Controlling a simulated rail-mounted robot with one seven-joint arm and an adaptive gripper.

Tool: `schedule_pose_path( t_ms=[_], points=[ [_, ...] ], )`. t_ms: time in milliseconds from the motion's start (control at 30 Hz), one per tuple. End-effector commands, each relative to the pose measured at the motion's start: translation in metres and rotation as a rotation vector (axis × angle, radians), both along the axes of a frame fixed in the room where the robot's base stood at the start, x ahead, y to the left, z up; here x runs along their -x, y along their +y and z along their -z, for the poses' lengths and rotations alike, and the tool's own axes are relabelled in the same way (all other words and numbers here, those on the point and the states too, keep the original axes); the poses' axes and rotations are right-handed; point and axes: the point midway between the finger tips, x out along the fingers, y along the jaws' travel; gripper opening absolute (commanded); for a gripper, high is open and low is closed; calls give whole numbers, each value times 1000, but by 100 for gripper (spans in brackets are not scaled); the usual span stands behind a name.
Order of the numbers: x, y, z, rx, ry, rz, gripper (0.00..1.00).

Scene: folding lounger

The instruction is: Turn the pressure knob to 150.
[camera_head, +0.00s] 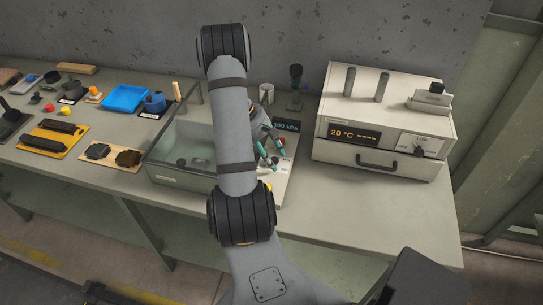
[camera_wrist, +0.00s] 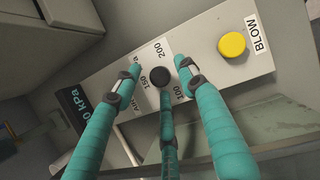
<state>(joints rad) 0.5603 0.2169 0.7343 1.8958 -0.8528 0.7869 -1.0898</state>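The pressure knob (camera_wrist: 159,77) is a small round black knob on a pale panel in the wrist view. Labels 200, 150 and 100 stand around it; I cannot make out where it points. My gripper (camera_wrist: 160,73) has three teal fingers spread around the knob, two at its sides and one below. Gaps show between the side fingertips and the knob; whether the lower finger touches is unclear. A dark display (camera_head: 286,126) reads 100 kPa in the head view. There my gripper (camera_head: 267,155) is at the panel, and the knob is hidden.
A yellow button (camera_wrist: 232,44) labelled BLOW is on the same panel, right of the fingers. A clear-walled box (camera_head: 180,165) stands left of my arm. A white oven-like unit (camera_head: 380,125) showing 20 °C stands to the right. Bench space between them is narrow.

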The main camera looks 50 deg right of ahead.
Motion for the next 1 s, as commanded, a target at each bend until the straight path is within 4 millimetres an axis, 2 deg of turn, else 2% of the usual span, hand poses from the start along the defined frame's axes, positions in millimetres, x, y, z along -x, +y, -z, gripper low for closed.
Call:
schedule_pose_path(
  t_ms=[667, 1000],
  points=[
    [0, 0, 0, -1, 1, 0, 1],
    [0, 0, -1, 0, 2, 31, 0]
  ],
)
